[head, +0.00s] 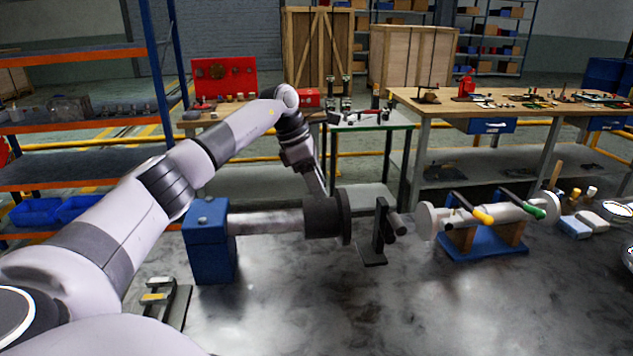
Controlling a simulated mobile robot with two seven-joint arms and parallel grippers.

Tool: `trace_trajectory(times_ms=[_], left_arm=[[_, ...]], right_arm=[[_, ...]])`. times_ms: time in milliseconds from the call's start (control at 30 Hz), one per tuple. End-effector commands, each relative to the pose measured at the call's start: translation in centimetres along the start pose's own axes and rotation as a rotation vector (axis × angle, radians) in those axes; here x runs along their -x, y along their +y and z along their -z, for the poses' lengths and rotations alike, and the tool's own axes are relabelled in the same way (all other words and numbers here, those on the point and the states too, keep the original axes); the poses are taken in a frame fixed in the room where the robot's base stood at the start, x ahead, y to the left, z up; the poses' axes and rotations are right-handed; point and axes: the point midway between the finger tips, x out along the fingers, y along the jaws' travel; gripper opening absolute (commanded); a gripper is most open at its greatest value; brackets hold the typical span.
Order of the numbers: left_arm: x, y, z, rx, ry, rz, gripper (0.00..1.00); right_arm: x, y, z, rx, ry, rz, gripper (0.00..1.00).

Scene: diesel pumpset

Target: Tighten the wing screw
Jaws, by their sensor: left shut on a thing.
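My left arm reaches in from the left. Its gripper (318,186) points down at the top of a dark hub (322,217) with a wider disc on its right end. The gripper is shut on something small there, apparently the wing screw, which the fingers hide. The hub sits on a light horizontal shaft (268,221) that comes out of a blue block (210,240) on the grey table. My right gripper is not in view.
A black stand (376,235) is just right of the hub. Farther right, a cylinder with yellow and green handles rests on a blue cradle (480,245). A small dark fixture (165,300) lies front left. The front middle of the table (320,310) is clear.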

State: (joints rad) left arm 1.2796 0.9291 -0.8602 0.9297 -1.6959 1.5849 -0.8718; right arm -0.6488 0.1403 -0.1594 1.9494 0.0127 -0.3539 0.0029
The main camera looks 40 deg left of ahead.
Motion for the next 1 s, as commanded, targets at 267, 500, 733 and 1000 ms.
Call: trace_trajectory(times_ms=[267, 500, 733, 1000], left_arm=[[0.22, 0.25, -0.23, -0.232, -0.005, 0.093, 0.21], [0.19, 0.31, -0.22, -0.361, -0.003, 0.145, 0.2], [0.18, 0.36, -0.19, -0.438, -0.001, 0.175, 0.2], [0.17, 0.38, -0.18, -0.485, 0.0, 0.194, 0.2]], right_arm=[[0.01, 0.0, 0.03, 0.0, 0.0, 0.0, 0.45], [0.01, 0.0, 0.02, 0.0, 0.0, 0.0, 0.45], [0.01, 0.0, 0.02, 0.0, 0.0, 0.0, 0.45], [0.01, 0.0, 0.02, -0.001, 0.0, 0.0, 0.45]])
